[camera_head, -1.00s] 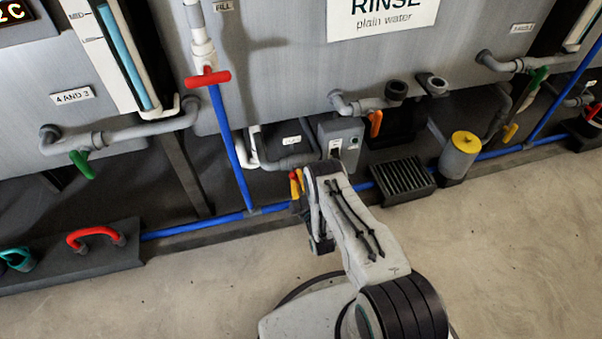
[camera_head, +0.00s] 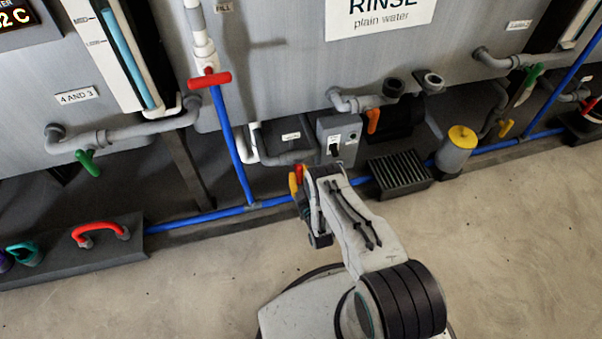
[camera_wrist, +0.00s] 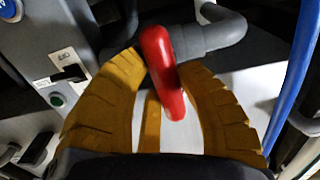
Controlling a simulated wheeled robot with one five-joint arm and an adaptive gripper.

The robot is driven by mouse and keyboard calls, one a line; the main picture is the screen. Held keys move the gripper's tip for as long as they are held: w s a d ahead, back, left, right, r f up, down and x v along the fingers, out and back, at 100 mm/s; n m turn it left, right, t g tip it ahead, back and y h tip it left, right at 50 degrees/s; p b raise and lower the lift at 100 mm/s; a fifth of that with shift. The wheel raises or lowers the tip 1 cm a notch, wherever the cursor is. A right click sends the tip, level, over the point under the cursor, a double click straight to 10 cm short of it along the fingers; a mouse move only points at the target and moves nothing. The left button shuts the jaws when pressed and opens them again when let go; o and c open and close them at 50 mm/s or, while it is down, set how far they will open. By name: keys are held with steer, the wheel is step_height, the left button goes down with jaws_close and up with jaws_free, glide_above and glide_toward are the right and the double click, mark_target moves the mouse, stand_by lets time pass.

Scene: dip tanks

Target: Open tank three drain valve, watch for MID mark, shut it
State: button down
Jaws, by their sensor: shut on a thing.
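My gripper (camera_wrist: 163,74) has its yellow fingers closed around a red lever handle (camera_wrist: 167,92) in the wrist view. The handle stands in front of a grey pipe elbow (camera_wrist: 215,36). In the head view, my gripper (camera_head: 297,182) is low in front of the tank wall, with a bit of the red handle (camera_head: 299,169) showing beside it. The valve body is mostly hidden. At the upper left is a sight gauge with a blue column (camera_head: 124,50) and side marks, the upper one seemingly MID. A green-handled valve (camera_head: 88,163) sits under the "4 AND 3" label (camera_head: 77,95).
A grey switch box (camera_head: 338,139) stands right beside my gripper. A blue pipe (camera_head: 232,147) rises on its left, under a red T-handle (camera_head: 209,80). A black grate (camera_head: 400,174) and a yellow-topped cylinder (camera_head: 458,150) are to the right. The floor in front is open.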

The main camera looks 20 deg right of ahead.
steer(key=shift+a, duration=0.2)
stand_by(0.3)
steer(key=c, duration=0.8)
jaws_free()
steer(key=shift+c, duration=0.2)
steer(key=shift+s+d+f, duration=0.1)
steer(key=shift+s, duration=0.4)
steer(key=s, duration=0.6)
steer(key=shift+s, duration=0.15)
